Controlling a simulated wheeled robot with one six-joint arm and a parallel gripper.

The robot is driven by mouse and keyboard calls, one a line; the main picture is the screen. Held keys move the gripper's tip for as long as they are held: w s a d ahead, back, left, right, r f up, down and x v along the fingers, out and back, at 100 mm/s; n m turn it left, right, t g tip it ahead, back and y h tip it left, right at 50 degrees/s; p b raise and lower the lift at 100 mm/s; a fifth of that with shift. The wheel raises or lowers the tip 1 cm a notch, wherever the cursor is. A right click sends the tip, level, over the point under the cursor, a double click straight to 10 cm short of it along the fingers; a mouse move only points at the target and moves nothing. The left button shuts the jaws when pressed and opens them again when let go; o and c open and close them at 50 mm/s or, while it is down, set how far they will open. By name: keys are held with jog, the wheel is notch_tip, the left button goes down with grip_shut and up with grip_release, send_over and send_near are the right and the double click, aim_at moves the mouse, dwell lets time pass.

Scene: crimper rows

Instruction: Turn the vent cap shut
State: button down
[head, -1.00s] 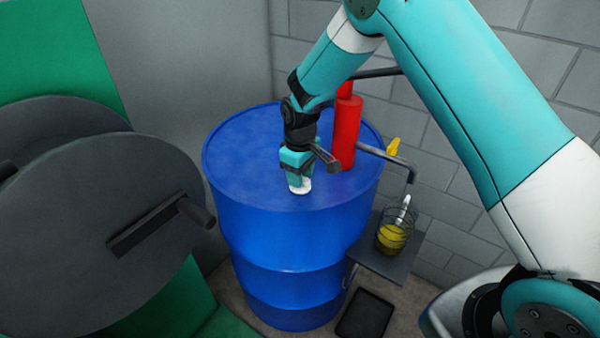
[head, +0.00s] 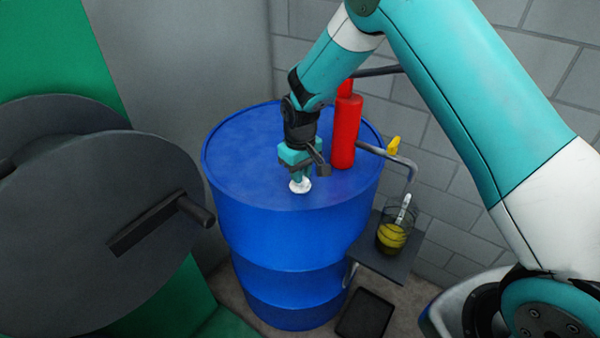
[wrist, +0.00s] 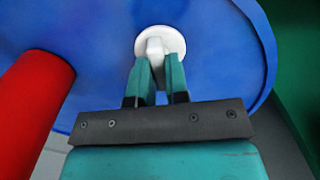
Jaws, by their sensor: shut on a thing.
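The vent cap (head: 300,186) is a small white round disc with a raised grip, on top of the blue drum (head: 240,160) near its front edge. It also shows in the wrist view (wrist: 175,38). My gripper (head: 300,175) points down over the cap. In the wrist view its two teal fingers (wrist: 158,72) are shut on the cap's white raised grip. The disc shows around and beyond the fingertips. The threads under the cap are hidden, so I cannot tell how far it is turned.
A red pump (head: 346,132) stands on the drum close to the right of my gripper, its spout (head: 400,160) reaching right. A glass jar of yellow liquid (head: 392,237) stands on a dark shelf (head: 402,262). A dark wheel with a crank handle (head: 195,210) is at left.

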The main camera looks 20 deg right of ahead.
jog(key=m, duration=1.1)
jog(key=shift+r+b, duration=0.1)
jog(key=shift+b, duration=0.2)
jog(key=shift+w+m, duration=0.1)
jog(key=shift+m, duration=1.7)
jog(key=c, duration=1.1)
grip_release()
notch_tip(320, 180, up, 17)
jog(key=shift+r+b, duration=0.2)
jog(key=shift+b, duration=0.75)
